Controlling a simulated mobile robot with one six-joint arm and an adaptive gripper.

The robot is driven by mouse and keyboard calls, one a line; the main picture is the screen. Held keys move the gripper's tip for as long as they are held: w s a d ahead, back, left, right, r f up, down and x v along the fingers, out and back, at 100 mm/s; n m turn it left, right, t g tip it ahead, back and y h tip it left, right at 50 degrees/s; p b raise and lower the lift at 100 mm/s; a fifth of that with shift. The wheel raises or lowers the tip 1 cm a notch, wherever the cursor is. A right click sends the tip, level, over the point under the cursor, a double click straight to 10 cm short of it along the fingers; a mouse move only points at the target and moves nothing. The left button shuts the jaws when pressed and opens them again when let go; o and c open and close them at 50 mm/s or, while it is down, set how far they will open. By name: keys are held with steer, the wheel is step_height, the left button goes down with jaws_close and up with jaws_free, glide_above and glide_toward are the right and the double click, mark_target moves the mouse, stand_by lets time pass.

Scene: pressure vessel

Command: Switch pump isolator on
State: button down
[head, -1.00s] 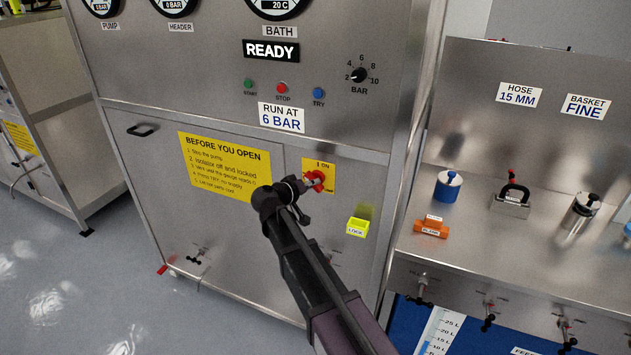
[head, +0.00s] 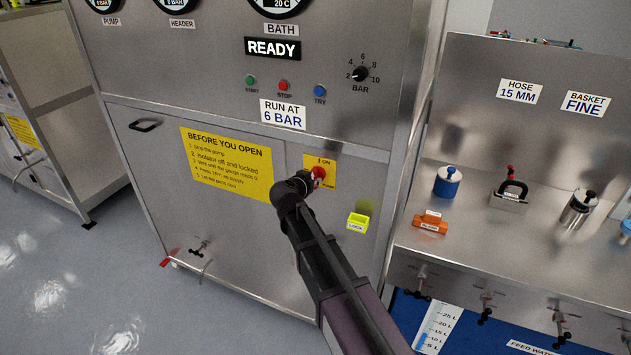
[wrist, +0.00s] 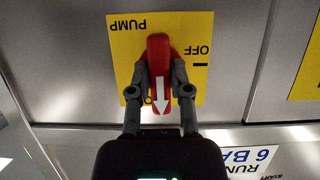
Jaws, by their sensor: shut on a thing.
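The pump isolator is a red handle (wrist: 159,60) with a white arrow, on a yellow plate (wrist: 122,45) marked PUMP and OFF. In the upside-down wrist view its arrow points down the picture, toward a mostly hidden label and away from the OFF mark at right. My gripper (wrist: 161,78) is shut on the handle, one finger along each side. In the head view the red handle (head: 319,171) shows just below the ON mark of the yellow plate (head: 327,161), and my gripper (head: 312,180) partly covers it.
A yellow LOCK box (head: 357,223) is on the panel right of my arm. A yellow notice (head: 228,165) is left of the isolator. The READY display (head: 272,48) and buttons are above. A side bench (head: 470,240) at right holds an orange block (head: 430,224) and a blue-lidded pot (head: 447,181).

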steer(key=shift+w+r, duration=0.1)
stand_by(0.4)
steer(key=c, duration=0.6)
jaws_free()
steer(key=shift+o, duration=0.2)
steer(key=shift+s, duration=0.25)
